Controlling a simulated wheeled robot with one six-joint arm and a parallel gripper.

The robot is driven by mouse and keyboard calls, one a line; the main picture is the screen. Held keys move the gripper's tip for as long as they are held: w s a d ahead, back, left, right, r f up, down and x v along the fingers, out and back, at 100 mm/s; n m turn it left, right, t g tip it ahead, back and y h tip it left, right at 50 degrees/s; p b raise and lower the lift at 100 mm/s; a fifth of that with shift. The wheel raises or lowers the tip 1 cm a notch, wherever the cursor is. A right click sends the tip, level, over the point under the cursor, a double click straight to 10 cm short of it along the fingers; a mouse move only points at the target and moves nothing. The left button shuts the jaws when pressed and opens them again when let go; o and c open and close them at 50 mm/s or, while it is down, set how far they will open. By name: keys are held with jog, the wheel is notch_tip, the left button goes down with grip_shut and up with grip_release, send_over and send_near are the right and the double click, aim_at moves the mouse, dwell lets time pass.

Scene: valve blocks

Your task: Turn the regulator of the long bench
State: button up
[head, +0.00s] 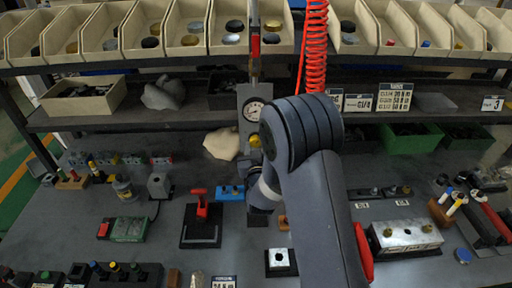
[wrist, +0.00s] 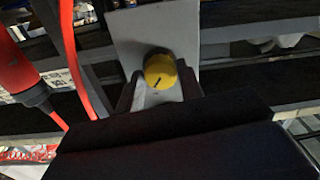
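The regulator is a round yellow knob with a dark index line on a grey plate. In the head view the knob (head: 254,141) shows below a white-faced gauge (head: 254,111), partly covered by my arm. In the wrist view the knob (wrist: 160,71) is seen face-on, in front of the pale plate (wrist: 160,30). My gripper (wrist: 159,82) has its two dark fingers apart, one at each side of the knob, with narrow gaps visible. Whether the fingertips reach around the knob or stop short of it, I cannot tell. My arm hides the gripper in the head view.
A red coiled hose (head: 314,45) hangs close to my arm; a red hose also shows at left in the wrist view (wrist: 72,60). A shelf with bins runs above. The bench holds a red-handled valve (head: 201,208) and a metal block (head: 405,235).

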jog(key=c, duration=0.5)
jog(key=shift+f+b, duration=0.1)
jog(key=shift+b, duration=0.45)
